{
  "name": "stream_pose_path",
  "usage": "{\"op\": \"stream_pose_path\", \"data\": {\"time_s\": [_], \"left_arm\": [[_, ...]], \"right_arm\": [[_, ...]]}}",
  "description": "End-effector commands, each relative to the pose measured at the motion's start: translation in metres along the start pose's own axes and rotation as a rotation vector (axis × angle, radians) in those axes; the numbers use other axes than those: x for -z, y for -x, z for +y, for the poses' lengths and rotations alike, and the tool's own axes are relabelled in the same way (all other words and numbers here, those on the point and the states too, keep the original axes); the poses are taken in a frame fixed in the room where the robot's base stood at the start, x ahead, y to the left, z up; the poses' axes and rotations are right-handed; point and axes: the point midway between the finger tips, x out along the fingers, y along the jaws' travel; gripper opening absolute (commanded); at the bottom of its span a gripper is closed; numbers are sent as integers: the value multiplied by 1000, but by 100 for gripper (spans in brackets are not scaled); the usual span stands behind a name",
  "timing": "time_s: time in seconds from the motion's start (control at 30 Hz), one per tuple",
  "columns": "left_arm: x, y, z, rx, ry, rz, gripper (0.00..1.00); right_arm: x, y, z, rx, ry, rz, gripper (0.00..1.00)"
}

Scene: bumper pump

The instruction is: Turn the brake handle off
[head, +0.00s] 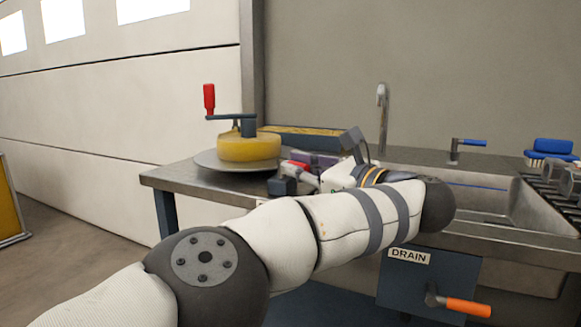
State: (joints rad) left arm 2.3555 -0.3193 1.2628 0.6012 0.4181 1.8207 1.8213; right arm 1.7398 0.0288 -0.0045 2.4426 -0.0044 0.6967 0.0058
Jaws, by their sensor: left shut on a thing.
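My left gripper (291,181) is beside the round turntable, low over the metal counter. It is shut on a small red-tipped part (298,165), which looks like the brake handle. The fingers and my wrist cover most of it, so its angle cannot be made out. The turntable (207,163) is a grey disc carrying a yellow wheel-shaped block (248,149). A dark crank with an upright red grip (209,98) stands on top of the block. My right gripper is not in view.
A yellow-topped tray (310,132) lies behind the turntable. A sink (480,190) with a tap (382,105) and a blue-handled lever (472,143) is at right. A blue brush (550,149) stands on its rim. An orange drain handle (465,307) sticks out below.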

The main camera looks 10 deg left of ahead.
Motion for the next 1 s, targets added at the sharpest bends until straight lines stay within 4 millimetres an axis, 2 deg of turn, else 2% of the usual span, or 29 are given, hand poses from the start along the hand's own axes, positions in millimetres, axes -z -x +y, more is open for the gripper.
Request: {"op": "stream_pose_path", "data": {"time_s": [0.37,0.4,0.47,0.87,1.0], "left_arm": [[1,1,0,1,-1,3,0],[1,1,0,1,-1,3,22],[1,1,0,0,-1,2,34],[0,1,0,-1,0,0,34],[-1,-6,0,5,1,1,34]], "right_arm": [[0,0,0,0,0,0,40],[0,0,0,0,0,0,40],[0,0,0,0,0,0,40],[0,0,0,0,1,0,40],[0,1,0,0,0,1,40]]}}
